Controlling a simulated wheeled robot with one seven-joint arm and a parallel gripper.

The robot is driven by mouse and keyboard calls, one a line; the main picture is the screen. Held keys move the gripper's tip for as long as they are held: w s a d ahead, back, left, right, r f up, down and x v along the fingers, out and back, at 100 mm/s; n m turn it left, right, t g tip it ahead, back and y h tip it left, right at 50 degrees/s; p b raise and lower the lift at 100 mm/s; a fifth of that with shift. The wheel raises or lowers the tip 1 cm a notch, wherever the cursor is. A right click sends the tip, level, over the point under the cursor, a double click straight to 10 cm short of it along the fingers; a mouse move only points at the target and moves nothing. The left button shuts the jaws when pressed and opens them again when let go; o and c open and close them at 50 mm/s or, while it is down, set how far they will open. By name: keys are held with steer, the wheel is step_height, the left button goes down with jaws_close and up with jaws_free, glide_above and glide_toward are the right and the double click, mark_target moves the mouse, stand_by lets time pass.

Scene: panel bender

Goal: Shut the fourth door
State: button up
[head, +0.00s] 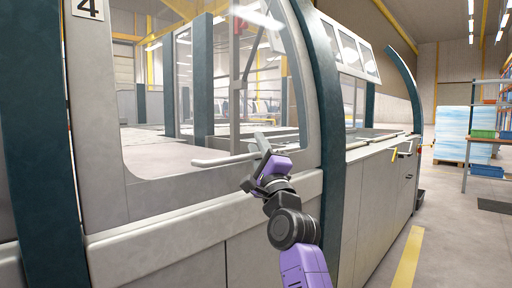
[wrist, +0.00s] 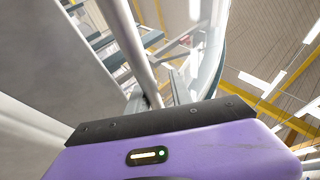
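The fourth door (head: 95,130) is a large pale grey framed panel with a window and a black-on-white "4" sign (head: 88,8) at its upper left. It spans between two dark teal posts in the head view; I cannot tell whether it stands slightly ajar. A pale bar, apparently its handle (head: 215,161), sticks out leftward from my gripper (head: 262,150). A pale bar (wrist: 132,45) also runs down to the dark edge of my gripper in the wrist view. My gripper is at or against the bar. Its fingertips are not clear, so its grip is not visible.
A dark teal curved post (head: 330,110) stands right of the door. Beyond it are low grey cabinets (head: 375,190) with a yellow handle (head: 394,154). A shelf with bins (head: 488,135) and a blue stack (head: 455,130) stand far right.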

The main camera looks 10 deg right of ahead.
steer(key=a+p+v, duration=0.1)
steer(key=v, duration=0.6)
steer(key=shift+d+f, duration=0.4)
steer(key=shift+f, duration=0.1)
steer(key=shift+s, duration=0.15)
